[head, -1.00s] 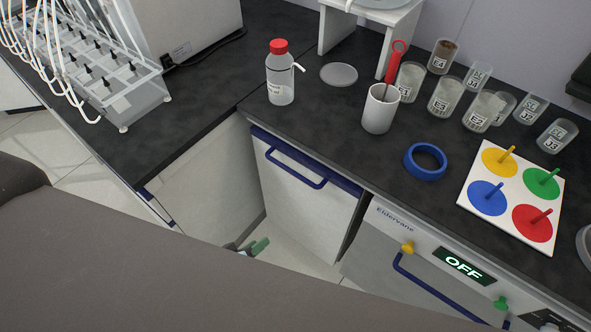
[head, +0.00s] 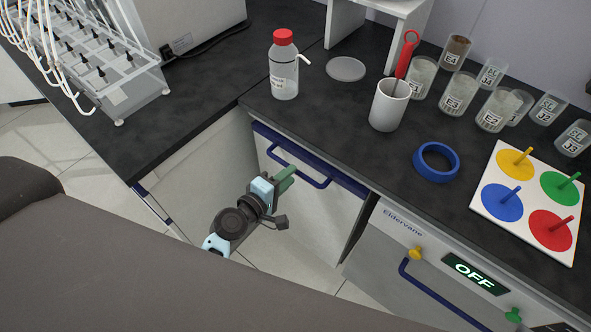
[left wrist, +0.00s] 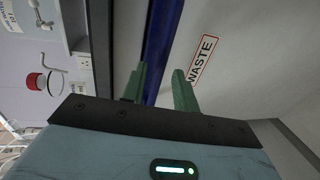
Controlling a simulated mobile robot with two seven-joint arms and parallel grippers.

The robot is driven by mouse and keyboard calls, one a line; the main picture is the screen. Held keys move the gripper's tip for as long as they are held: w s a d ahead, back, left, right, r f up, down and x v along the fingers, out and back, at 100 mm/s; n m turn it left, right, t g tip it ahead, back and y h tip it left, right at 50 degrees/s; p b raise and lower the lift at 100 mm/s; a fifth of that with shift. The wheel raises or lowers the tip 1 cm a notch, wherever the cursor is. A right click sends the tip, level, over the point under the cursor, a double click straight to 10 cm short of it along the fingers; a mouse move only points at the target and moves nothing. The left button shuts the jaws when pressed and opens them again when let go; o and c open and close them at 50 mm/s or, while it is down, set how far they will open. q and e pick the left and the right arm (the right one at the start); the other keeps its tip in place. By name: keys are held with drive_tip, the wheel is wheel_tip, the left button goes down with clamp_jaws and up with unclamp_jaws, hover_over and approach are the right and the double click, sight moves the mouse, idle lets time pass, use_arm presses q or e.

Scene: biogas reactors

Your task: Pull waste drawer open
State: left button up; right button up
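The waste drawer (head: 312,208) is a white front under the counter with a blue top strip and a blue bar handle (head: 318,184). It looks shut. In the left wrist view the drawer front (left wrist: 235,45) carries a red-framed WASTE label (left wrist: 202,61). My left gripper (head: 288,179) is at the drawer front by the left part of the handle. In the left wrist view its green fingers (left wrist: 160,82) are apart, with a blue bar (left wrist: 163,40) running between them. I cannot tell whether they touch it. My right gripper is not in view.
Above the drawer, the dark counter holds a red-capped bottle (head: 284,75), a white cup (head: 389,105), a blue ring (head: 436,162) and several labelled jars. A grey appliance with an OFF display (head: 473,272) stands right of the drawer. Floor shows in front.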

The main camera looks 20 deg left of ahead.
use_arm(q)
drive_tip(key=shift+x, duration=1.85)
drive_tip(key=shift+c, duration=0.4)
clamp_jaws()
